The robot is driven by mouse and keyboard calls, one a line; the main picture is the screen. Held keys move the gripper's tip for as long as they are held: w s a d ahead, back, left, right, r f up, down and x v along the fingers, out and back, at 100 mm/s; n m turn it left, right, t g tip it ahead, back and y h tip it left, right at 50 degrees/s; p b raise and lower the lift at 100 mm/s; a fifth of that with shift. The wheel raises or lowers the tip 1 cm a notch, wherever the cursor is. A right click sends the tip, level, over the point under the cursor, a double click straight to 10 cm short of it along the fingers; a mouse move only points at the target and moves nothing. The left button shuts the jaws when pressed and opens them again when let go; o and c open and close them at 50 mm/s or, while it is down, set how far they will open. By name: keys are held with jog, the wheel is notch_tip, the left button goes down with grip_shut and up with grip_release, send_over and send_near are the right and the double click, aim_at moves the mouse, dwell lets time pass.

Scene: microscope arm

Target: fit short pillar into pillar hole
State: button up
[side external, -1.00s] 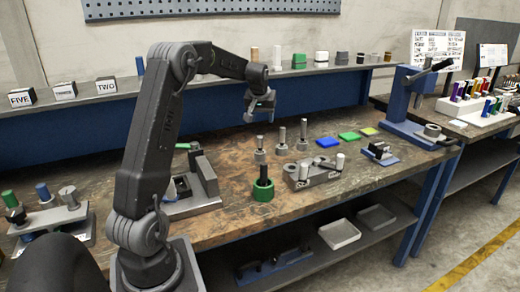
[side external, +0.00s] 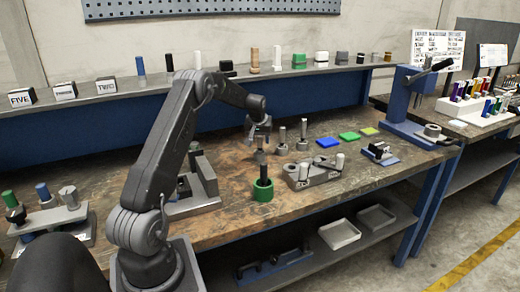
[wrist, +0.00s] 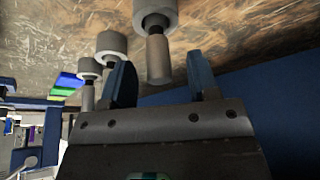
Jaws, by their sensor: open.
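Three grey pillars stand upright in round grey bases on the bench. The left one (side external: 261,156) is under my gripper (side external: 260,132), and its top is hidden by the fingers. The middle (side external: 282,137) and right (side external: 303,129) ones stand clear; I cannot tell surely which is the short pillar. In the wrist view my gripper (wrist: 162,75) is open and empty, with the near pillar (wrist: 157,60) showing between its two blue fingers. A grey block (side external: 318,176) with round openings and two white pegs lies in front; I cannot tell which opening is the pillar hole.
A green ring-shaped holder (side external: 263,193) with a dark post stands just in front of the pillars. A grey fixture (side external: 200,185) is at left. Blue (side external: 327,142), green (side external: 348,137) and yellow pads lie at right. A blue press (side external: 400,105) stands beyond.

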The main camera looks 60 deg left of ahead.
jog(key=shift+x, duration=1.45)
jog(key=shift+w, duration=0.1)
jog(key=shift+c, duration=0.3)
jog(key=shift+r, duration=0.1)
grip_shut()
